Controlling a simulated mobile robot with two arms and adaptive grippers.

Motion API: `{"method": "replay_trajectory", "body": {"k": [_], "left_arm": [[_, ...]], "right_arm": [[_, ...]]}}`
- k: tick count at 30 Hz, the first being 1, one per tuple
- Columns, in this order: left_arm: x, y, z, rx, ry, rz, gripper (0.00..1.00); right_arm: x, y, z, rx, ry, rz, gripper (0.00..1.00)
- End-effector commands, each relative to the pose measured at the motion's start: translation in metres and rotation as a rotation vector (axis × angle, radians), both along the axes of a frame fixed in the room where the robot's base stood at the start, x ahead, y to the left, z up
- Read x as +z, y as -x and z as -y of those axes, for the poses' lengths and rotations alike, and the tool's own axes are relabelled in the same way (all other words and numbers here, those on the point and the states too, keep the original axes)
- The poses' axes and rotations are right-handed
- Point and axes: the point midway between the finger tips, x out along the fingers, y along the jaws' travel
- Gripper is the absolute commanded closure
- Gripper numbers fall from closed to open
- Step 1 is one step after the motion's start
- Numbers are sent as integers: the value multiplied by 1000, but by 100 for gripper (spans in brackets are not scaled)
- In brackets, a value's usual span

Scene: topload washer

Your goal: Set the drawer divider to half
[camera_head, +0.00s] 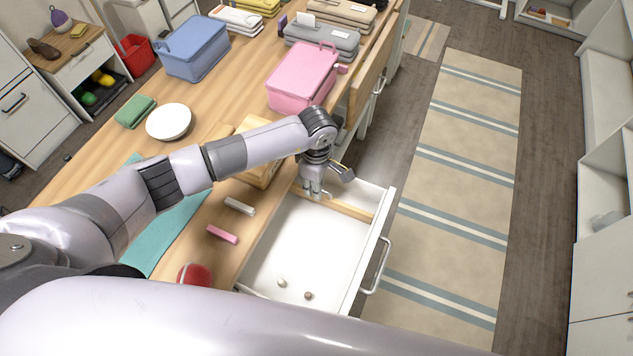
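The white drawer (318,245) is pulled out from the counter, with its handle (379,266) facing right. A light wooden divider (351,210) lies across the drawer close to its far end. Most of the drawer floor is clear on the near side of the divider. My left gripper (314,190) points down into the drawer at the left end of the divider. Its fingertips are at or beside the wood; contact and finger opening cannot be told. My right gripper is not in view.
Two small round items (308,296) lie on the drawer floor. On the counter (185,210) are a pink bar (222,234), a pale bar (239,206), a red ball (195,275), a white bowl (169,122) and a pink bin (301,78). The striped rug (460,170) is clear.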

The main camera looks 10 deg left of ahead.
Motion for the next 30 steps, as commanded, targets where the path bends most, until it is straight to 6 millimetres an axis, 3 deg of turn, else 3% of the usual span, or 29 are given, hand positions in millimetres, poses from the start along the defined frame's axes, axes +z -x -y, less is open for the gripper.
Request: {"method": "replay_trajectory", "body": {"k": [12, 30], "left_arm": [[1, 0, 0, 0, 0, 0, 100], [1, -1, 0, 1, 0, 1, 100]], "right_arm": [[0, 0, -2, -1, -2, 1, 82], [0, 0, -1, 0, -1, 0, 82]]}}
